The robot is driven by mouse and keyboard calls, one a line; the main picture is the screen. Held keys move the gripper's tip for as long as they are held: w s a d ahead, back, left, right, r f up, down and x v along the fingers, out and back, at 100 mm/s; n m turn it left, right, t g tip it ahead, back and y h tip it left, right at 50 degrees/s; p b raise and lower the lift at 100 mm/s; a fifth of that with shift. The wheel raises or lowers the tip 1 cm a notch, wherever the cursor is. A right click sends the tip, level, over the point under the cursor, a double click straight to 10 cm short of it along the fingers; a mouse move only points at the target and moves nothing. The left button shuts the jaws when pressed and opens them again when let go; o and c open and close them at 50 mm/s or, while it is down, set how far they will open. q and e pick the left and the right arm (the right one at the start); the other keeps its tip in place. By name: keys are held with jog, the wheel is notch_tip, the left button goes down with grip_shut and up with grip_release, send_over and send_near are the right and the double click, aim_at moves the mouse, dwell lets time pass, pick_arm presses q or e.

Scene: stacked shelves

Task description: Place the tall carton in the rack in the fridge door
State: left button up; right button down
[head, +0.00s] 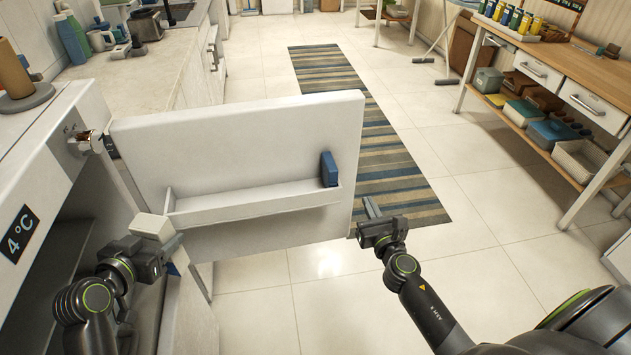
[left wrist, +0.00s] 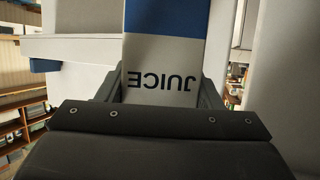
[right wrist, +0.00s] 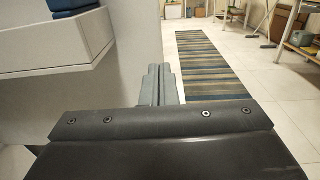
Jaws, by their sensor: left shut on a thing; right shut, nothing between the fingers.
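My left gripper (head: 160,250) is shut on the tall carton, which is white and blue and reads JUICE in the left wrist view (left wrist: 162,85). The carton's white top (head: 153,226) shows in the head view, at the left end of the door rack; I cannot tell whether they touch. The white rack (head: 255,206) runs along the open fridge door (head: 240,135). A small blue item (head: 329,168) stands at the rack's right end; the rest of the rack looks empty. My right gripper (head: 372,212) is shut and empty, by the door's free edge.
The fridge body (head: 30,170), with a 4°C label, stands at the left. A counter (head: 120,75) with bottles and a cup lies beyond the door. A striped rug (head: 395,165) covers clear floor behind. A wooden table (head: 555,60) with drawers and boxes stands at the right.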

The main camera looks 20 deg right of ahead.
aim_at(356, 177)
pick_arm(q)
jog(key=shift+f+b, duration=0.25)
jog(key=shift+b, duration=0.1)
pick_arm(e)
jog(key=w, duration=0.2)
jog(key=w+d, duration=0.1)
jog(key=w, duration=0.5)
jog(key=shift+d, duration=0.25)
